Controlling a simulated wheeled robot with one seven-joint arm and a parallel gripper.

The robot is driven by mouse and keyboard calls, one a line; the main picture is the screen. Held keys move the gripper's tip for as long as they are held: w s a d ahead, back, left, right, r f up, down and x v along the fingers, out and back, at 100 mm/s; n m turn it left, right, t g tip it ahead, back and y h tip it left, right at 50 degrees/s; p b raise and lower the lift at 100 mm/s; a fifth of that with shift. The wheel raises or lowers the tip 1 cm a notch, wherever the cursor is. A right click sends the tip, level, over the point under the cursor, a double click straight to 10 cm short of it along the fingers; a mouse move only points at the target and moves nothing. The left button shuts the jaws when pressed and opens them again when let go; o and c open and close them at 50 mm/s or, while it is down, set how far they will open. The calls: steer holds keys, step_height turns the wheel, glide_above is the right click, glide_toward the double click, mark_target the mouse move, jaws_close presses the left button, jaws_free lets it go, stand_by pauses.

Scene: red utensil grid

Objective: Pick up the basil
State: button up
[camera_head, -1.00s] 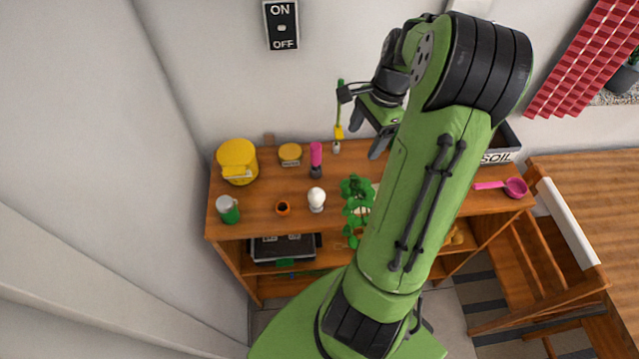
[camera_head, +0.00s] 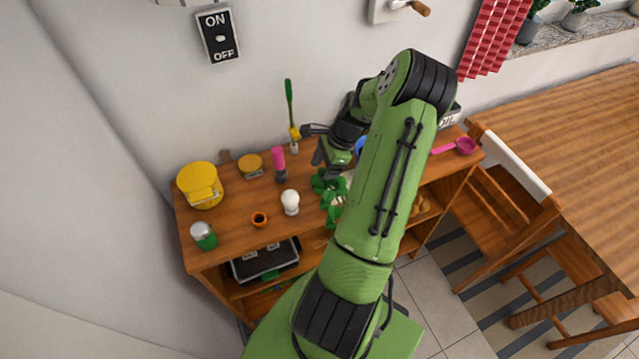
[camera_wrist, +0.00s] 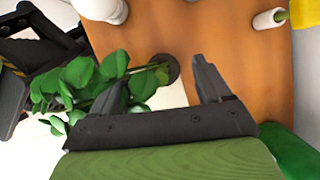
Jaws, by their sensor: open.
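The basil (camera_head: 330,190) is a leafy green plant near the front edge of the wooden shelf top in the head view, partly covered by my arm. In the wrist view the basil (camera_wrist: 95,82) lies at the left, its leaves beside and partly behind the left finger. Its stem runs right to a dark round piece on the wood, between the fingertips in the picture. My gripper (camera_wrist: 163,85) is open with nothing visible held between its fingers. In the head view my gripper (camera_head: 335,157) is just above and behind the basil; contact cannot be told.
A pink-topped item (camera_head: 279,158) and a green-handled tool (camera_head: 290,112) are behind. A yellow pot (camera_head: 200,187) and green can (camera_head: 203,236) stand farther left. A pink scoop (camera_head: 463,146) lies right.

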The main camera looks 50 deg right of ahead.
mark_target(318, 180)
steer(key=x, duration=0.4)
steer(key=shift+d+f, duration=0.2)
steer(key=shift+f, duration=0.2)
steer(key=c, duration=1.2)
steer(key=shift+o, duration=0.2)
step_height(318, 180, up, 10)
steer(key=shift+r+p, duration=0.1)
steer(key=shift+p, duration=0.25)
